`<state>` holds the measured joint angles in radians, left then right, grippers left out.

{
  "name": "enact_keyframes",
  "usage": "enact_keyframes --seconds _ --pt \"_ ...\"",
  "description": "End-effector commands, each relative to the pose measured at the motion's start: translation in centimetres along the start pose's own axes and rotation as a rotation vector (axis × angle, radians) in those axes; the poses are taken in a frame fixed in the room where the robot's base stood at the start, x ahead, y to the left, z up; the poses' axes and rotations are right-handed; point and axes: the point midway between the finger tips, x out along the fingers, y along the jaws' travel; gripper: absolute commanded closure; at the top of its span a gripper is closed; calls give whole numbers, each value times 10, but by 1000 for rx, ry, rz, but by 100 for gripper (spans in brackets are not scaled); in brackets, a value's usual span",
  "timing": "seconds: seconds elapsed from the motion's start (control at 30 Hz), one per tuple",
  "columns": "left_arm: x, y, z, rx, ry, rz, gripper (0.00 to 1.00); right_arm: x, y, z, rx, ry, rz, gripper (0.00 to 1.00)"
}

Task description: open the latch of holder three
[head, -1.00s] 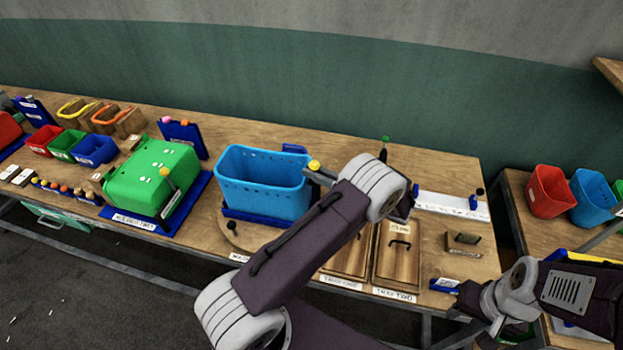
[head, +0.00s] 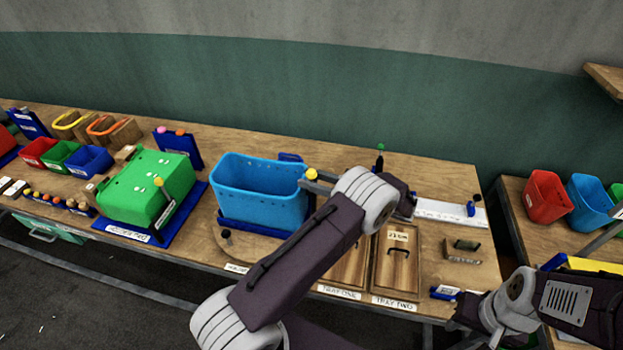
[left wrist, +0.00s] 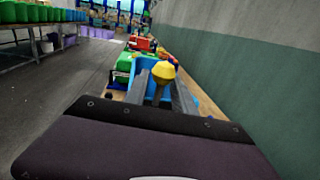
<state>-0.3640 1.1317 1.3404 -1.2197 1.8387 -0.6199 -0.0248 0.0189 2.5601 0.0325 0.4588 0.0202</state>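A blue open bin (head: 262,195) stands in a blue base on the bench, left of my left arm in the head view. A yellow ball knob (head: 311,174) on a stem is at its right end; I take it for the latch. The knob also shows in the left wrist view (left wrist: 163,72). My left gripper (head: 316,184) is at this knob. In the left wrist view its grey fingers stand apart on both sides of the knob and stem; contact is unclear. The bin's front label is mostly hidden by my arm. My right gripper (head: 488,318) is low at the right, its fingers unclear.
Red (head: 547,197) and blue bins stand on the right-hand bench.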

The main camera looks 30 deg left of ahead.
Motion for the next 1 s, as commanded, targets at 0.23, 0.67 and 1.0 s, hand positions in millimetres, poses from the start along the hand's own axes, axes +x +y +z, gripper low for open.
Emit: enact_keyframes --seconds 0.23,0.67,1.0 --pt "-9 0 -4 0 2 -2 69 7 0 1 0 0 0 64" --pt "-77 -2 12 3 0 -1 69 -8 0 -1 0 1 0 64" --pt "-89 0 2 2 2 -2 69 -44 -1 -5 0 0 0 64"
